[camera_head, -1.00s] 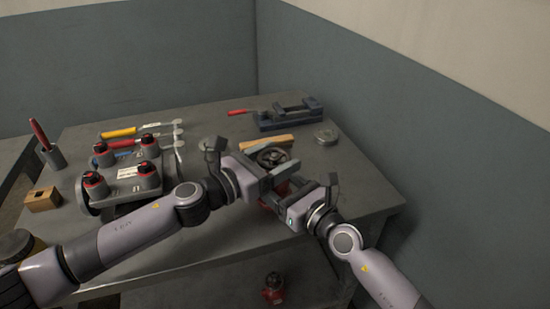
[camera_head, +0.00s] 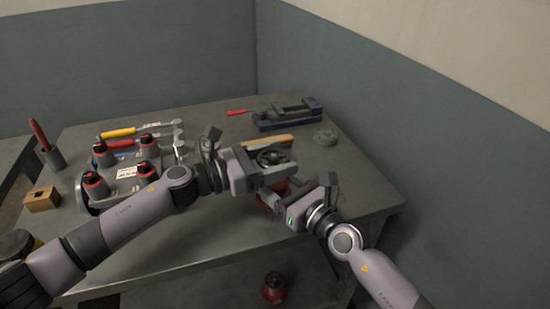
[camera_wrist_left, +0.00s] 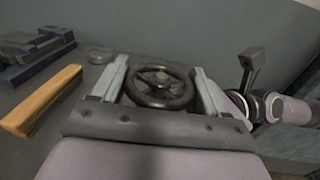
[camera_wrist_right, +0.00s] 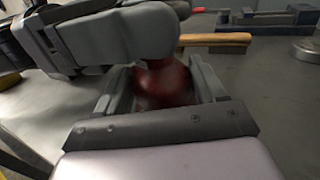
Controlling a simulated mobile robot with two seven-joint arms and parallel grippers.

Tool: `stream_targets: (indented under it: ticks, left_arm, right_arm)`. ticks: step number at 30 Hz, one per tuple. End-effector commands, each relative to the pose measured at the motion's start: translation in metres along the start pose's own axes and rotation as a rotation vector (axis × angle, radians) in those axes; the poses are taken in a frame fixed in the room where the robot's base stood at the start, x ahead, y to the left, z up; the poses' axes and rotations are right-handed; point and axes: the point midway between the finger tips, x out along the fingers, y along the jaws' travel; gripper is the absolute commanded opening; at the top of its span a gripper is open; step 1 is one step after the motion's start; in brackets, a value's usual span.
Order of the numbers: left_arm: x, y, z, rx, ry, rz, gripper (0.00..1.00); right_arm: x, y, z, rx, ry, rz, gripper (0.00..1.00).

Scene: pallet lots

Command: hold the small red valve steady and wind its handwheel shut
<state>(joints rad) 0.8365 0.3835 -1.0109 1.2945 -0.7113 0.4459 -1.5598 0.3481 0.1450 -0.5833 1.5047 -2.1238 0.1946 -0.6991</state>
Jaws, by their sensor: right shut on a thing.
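The small red valve stands near the table's right front. Its red body (camera_wrist_right: 165,85) sits between the fingers of my right gripper (camera_head: 272,198), which is shut on it. Its dark, spoked handwheel (camera_head: 270,158) faces up. My left gripper (camera_head: 272,168) is at the handwheel, with one finger on either side of the rim. In the left wrist view, the handwheel (camera_wrist_left: 160,86) lies between these fingers with small gaps, so the left gripper looks open. In the right wrist view, the left gripper hides the top of the valve.
A wooden-handled tool (camera_head: 268,142) lies just behind the valve. A blue vise (camera_head: 288,116) and a round metal lid (camera_head: 326,137) are farther back. A block with several red-topped parts (camera_head: 130,175) stands left. Another red valve (camera_head: 273,288) is below, on the lower shelf.

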Motion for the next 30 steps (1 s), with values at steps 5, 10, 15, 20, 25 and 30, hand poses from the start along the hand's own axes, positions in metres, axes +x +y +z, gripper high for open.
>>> stream_targets:
  ticks: [5, 10, 15, 20, 25, 30]
  left_arm:
    - [0.000, 0.000, -0.003, -0.002, 0.004, 0.002, 0.98]
    - [0.000, 0.000, -0.001, 0.001, 0.003, 0.002, 0.98]
    - [0.000, 0.000, 0.013, 0.007, 0.002, 0.000, 0.98]
    - [0.000, 0.000, 0.043, 0.010, 0.002, 0.000, 0.98]
    - [0.000, 0.000, 0.073, 0.007, 0.003, 0.001, 0.98]
    - [0.000, 0.000, 0.091, 0.001, 0.004, 0.001, 0.98]
  right_arm:
    - [0.000, 0.000, 0.000, -0.002, 0.000, 0.001, 0.00]
    - [0.000, 0.000, 0.000, -0.002, 0.000, 0.001, 0.00]
    - [0.000, 0.000, 0.000, -0.001, 0.000, 0.001, 0.00]
    - [0.000, 0.000, 0.000, -0.001, 0.001, 0.001, 0.00]
    - [0.000, 0.000, 0.000, -0.001, 0.001, 0.001, 0.00]
    - [0.000, 0.000, 0.000, 0.000, 0.001, 0.001, 0.00]
